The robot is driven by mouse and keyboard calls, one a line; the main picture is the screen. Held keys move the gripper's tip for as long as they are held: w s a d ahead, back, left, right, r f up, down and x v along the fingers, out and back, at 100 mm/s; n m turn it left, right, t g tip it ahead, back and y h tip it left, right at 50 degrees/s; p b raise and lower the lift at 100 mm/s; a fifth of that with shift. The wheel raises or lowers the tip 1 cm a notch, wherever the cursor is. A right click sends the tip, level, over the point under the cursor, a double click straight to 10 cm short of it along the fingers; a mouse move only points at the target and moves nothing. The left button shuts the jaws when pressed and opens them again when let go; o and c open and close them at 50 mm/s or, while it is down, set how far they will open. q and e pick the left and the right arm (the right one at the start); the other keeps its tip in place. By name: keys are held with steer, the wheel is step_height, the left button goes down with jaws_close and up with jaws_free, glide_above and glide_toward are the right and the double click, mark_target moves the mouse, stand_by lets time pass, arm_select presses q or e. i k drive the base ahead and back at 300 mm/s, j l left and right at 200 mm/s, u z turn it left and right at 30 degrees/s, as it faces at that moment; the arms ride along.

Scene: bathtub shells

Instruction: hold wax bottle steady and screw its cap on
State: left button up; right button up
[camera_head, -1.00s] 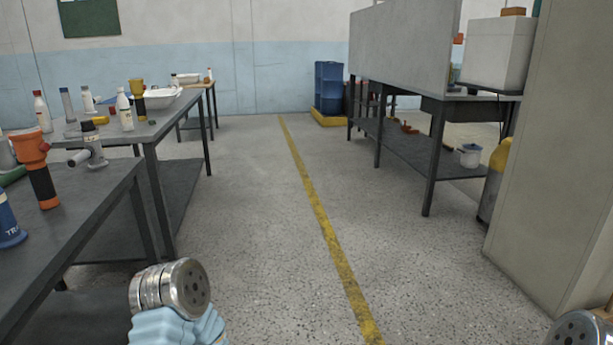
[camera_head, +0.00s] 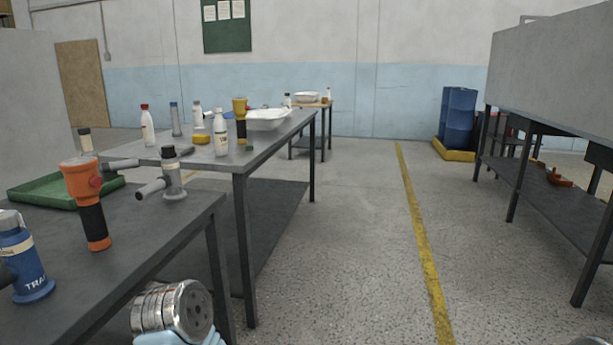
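Several bottles stand upright on the middle dark table (camera_head: 262,160): a white bottle with a red top (camera_head: 147,127), a white bottle with a label (camera_head: 220,136), and a smaller white bottle (camera_head: 197,116) behind. I cannot tell which of them is the wax bottle. No loose cap can be made out at this size. Only a metal joint of my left arm shows at the bottom left, and a sliver of my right arm at the bottom right edge. Neither gripper is in view, and both are well away from the bottles.
The near table (camera_head: 130,245) holds an orange and black tool (camera_head: 88,200), a grey tool (camera_head: 172,178), a blue tool (camera_head: 22,262) and a green tray (camera_head: 50,192). A white tub (camera_head: 268,119) is on the middle table. The floor around the yellow line (camera_head: 421,225) is clear.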

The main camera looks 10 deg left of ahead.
mark_target(220, 128)
steer(key=i+z, duration=0.2)
steer(key=i, duration=0.5)
steer(key=i+j+z, duration=0.2)
steer(key=i, duration=0.45)
steer(key=i+j+z, duration=0.15)
steer(key=i, duration=0.55)
steer(key=i+l+z, duration=0.1)
steer(key=i, duration=0.35)
steer(key=u, duration=1.8)
